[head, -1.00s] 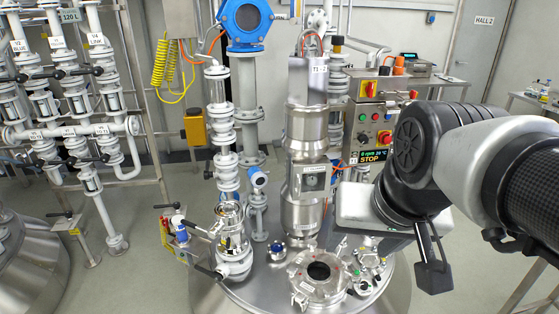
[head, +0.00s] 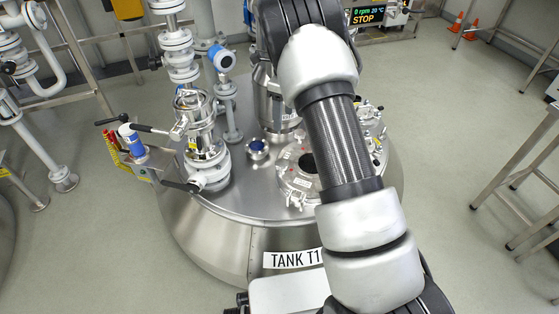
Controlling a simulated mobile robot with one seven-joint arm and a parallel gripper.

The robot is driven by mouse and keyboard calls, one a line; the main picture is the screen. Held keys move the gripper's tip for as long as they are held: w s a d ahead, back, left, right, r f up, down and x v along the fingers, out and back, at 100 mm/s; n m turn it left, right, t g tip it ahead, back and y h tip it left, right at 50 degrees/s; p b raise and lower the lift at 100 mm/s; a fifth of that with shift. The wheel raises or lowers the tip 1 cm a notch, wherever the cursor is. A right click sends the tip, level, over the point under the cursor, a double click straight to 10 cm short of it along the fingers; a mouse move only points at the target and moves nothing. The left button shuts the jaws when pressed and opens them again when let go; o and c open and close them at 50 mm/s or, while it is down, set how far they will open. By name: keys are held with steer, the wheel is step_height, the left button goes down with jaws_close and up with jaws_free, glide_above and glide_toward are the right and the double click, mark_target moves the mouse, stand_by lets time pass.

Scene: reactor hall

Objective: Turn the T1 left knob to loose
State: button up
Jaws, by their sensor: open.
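Tank T1 (head: 240,228) stands in the middle of the head view, a wide steel vessel with its name label on the front. On its top is a round steel hatch (head: 297,180) with a dark opening and small metal fittings around its rim. A fitting (head: 296,202) shows at the hatch's front left. I cannot tell which fitting is the left knob or how far it is turned. My arm runs from the bottom right up across the tank and covers the right part of the hatch. My gripper is not visible.
A glass-and-steel valve assembly (head: 203,140) with protruding handles stands on the tank's left. A control panel reading STOP (head: 368,16) is behind. Steel table frames (head: 515,180) stand at right, with open floor between.

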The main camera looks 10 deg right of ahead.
mark_target(282, 163)
steer(key=shift+m, duration=0.7)
steer(key=f+b, duration=0.1)
steer(key=f, duration=0.6)
steer(key=f+b, duration=0.2)
steer(key=f, duration=0.5)
steer(key=w+f+b, duration=0.1)
steer(key=f+b, duration=0.1)
steer(key=f, duration=0.6)
steer(key=shift+a+f, duration=0.1)
steer(key=c, duration=1)
steer(key=shift+c, duration=0.2)
